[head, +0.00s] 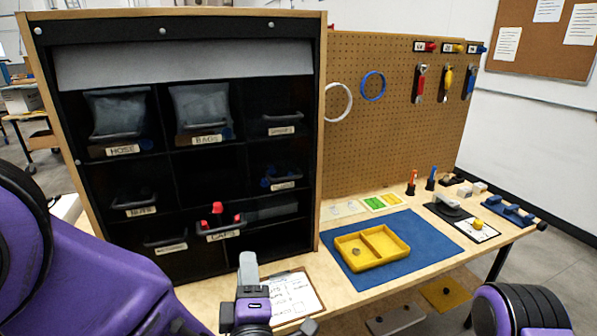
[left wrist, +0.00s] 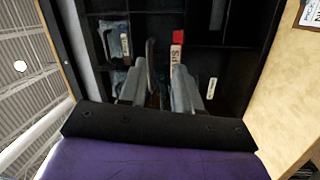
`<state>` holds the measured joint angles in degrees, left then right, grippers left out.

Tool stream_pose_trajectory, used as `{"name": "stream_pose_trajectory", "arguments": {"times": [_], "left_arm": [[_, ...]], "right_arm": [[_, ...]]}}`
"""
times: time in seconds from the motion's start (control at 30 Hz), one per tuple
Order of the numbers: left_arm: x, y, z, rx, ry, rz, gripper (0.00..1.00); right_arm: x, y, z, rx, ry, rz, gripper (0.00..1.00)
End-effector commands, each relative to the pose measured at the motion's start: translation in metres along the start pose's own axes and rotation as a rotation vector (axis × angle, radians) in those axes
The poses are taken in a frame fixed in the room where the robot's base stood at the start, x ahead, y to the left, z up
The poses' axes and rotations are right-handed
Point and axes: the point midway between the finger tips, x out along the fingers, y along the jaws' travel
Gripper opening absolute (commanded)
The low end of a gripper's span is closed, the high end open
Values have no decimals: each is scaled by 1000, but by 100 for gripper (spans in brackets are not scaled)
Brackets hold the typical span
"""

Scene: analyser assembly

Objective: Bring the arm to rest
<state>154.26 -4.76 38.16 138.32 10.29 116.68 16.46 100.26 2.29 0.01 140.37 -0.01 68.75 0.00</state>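My left gripper (head: 249,268) is in front of the lower part of the black cabinet (head: 190,243), seen from behind in the head view. In the left wrist view its two fingers (left wrist: 158,92) stand apart with nothing held between them, pointing at the cabinet's compartments. The caps bin (head: 222,229), with red pieces at its front, sits in the lower middle compartment. Its red piece and label (left wrist: 177,50) also show in the left wrist view, close to the right finger; I cannot tell whether they touch. My right gripper is not in view.
A clipboard (head: 293,294) lies on the bench beside my left gripper. A yellow divided tray (head: 371,247) sits on a blue mat (head: 418,262) to the right. A pegboard (head: 372,150) with tools and rings stands behind. The cabinet's wooden side (head: 320,130) rises beside the bench.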

Motion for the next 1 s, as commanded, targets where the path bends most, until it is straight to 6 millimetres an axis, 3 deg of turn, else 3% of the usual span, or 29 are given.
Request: {"name": "stream_pose_trajectory", "arguments": {"times": [0.07, 0.1, 0.17, 0.23, 0.37, 0.4, 0.5, 0.6, 0.73, 0.83, 1.0], "left_arm": [[12, -34, 9, 219, -125, -72, 33], [13, -69, 10, 342, -199, -144, 33], [8, -118, 8, 483, -294, -246, 33], [-6, -174, -2, 622, -400, -366, 33], [-55, -274, -34, 824, -591, -601, 33], [-75, -302, -48, 874, -646, -676, 33], [-130, -358, -88, 965, -758, -859, 33], [-178, -393, -125, 1015, -804, -1006, 33], [-220, -412, -150, 1041, -840, -1115, 33], [-232, -416, -152, 1042, -857, -1139, 33], [-232, -416, -152, 1041, -856, -1138, 33]], "right_arm": [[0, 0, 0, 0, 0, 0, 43], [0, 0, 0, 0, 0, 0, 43], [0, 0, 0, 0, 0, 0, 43], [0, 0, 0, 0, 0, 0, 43], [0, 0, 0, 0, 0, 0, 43], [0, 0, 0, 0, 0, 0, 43], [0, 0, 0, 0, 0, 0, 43], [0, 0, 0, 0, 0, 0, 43], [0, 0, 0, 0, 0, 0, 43], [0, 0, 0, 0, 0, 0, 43], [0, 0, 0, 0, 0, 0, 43]]}}
